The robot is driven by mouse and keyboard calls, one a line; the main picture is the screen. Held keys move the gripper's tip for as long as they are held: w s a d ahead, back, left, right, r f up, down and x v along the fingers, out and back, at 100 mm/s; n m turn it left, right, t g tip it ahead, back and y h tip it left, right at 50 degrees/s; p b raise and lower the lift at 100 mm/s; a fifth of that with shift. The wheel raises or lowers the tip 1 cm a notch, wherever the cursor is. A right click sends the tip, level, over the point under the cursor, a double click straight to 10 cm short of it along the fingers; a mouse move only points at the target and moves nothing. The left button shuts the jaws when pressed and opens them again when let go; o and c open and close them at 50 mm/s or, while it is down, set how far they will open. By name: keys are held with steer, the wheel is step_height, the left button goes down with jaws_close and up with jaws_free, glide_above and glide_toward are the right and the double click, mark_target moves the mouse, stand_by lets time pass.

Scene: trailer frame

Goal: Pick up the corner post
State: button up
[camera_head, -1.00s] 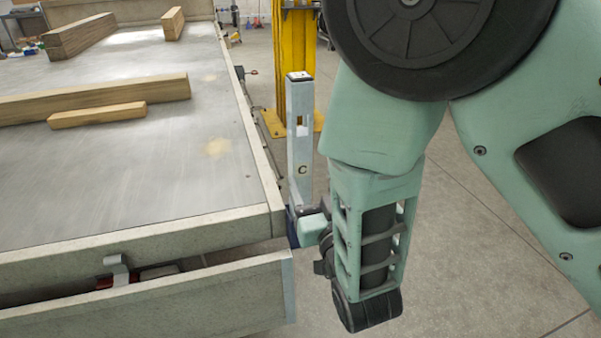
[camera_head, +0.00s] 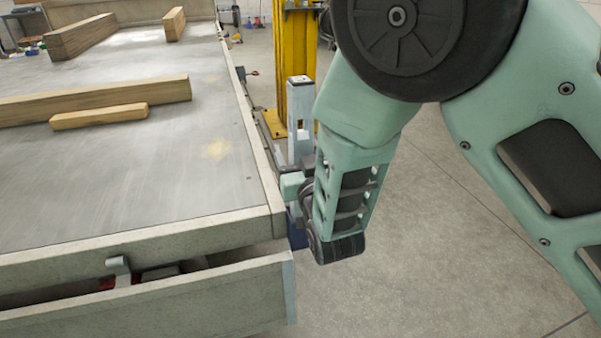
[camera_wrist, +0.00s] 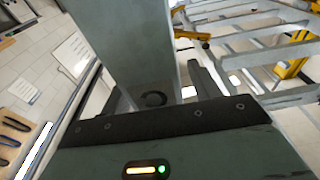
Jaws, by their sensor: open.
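The corner post (camera_head: 299,125) is a light grey upright post beside the trailer's right side in the head view. Its lower part is hidden behind my wrist and gripper. In the wrist view the post (camera_wrist: 125,40) is large and close, with a dark round mark low on its face. My gripper (camera_wrist: 158,92) is open, and its dark fingers show on either side of the post. Whether they touch it I cannot tell. In the head view the fingers are mostly hidden by my own wrist.
The trailer bed (camera_head: 110,190) fills the left, with a lowered side board (camera_head: 150,305) at its front. Wooden beams (camera_head: 95,100) lie on it. A yellow lift column (camera_head: 298,50) stands behind the post. The floor (camera_head: 450,260) at right is clear.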

jaws_close()
steer(key=shift+r, duration=0.1)
step_height(320, 180, up, 18)
steer(key=shift+f+p, duration=0.1)
steer(key=shift+p, duration=1.05)
